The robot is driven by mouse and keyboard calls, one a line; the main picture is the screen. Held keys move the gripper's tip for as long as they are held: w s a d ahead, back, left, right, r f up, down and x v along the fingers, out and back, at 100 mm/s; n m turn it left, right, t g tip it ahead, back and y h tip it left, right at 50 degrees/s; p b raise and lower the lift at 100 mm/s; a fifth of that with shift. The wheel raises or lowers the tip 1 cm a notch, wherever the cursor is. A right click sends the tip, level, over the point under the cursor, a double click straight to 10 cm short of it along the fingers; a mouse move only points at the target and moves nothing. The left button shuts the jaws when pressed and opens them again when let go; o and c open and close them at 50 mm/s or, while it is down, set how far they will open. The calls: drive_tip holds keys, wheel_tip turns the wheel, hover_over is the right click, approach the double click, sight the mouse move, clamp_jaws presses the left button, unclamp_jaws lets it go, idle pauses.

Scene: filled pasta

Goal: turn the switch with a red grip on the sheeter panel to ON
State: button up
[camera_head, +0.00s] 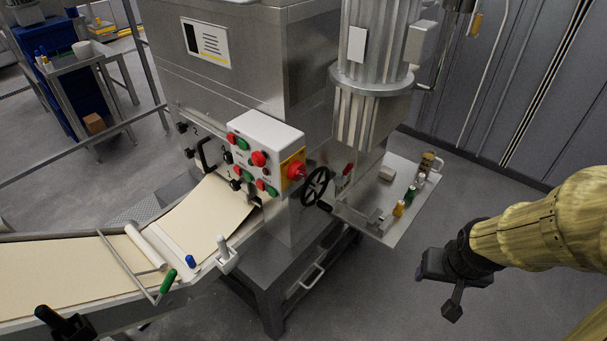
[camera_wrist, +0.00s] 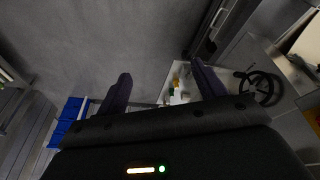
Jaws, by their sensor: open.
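The sheeter panel (camera_head: 262,133) is a white box on the front of the steel machine in the head view, with red and green buttons on its face. The switch with a red grip (camera_head: 296,171) sits on a yellow plate at the panel's right end; its exact setting is too small to read. My gripper (camera_head: 452,285) is at the right of the head view, over open floor, well apart from the switch. In the wrist view my gripper (camera_wrist: 160,88) has its two fingers spread with nothing between them. The panel is not clear in the wrist view.
A black handwheel (camera_head: 315,186) stands right of the switch and also shows in the wrist view (camera_wrist: 259,88). A side shelf (camera_head: 375,228) carries small bottles. A conveyor with a dough sheet (camera_head: 208,215) runs at left. Floor between my gripper and the machine is free.

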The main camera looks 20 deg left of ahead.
drive_tip(key=w+a+f+n+t+y+p, duration=0.1)
drive_tip(key=w+a+n+t+y+p, duration=0.2)
drive_tip(key=w, duration=0.4)
drive_tip(key=w+a+f+n+t+y, duration=0.1)
drive_tip(key=w+a+n+t+y, duration=0.15)
drive_tip(key=w+a, duration=0.3)
drive_tip(key=s+a+r+n+y+p, duration=0.1)
drive_tip(key=a+r+n+y, duration=0.1)
drive_tip(key=a+y, duration=0.3)
drive_tip(key=s+a+r+n+g+y+p, duration=0.1)
drive_tip(key=a+r+n+y+p, duration=0.1)
drive_tip(key=a+y, duration=0.3)
drive_tip(key=shift+r+y, duration=0.2)
drive_tip(key=shift+y, duration=0.25)
drive_tip(key=shift+a+n, duration=0.1)
drive_tip(key=shift+n, duration=0.15)
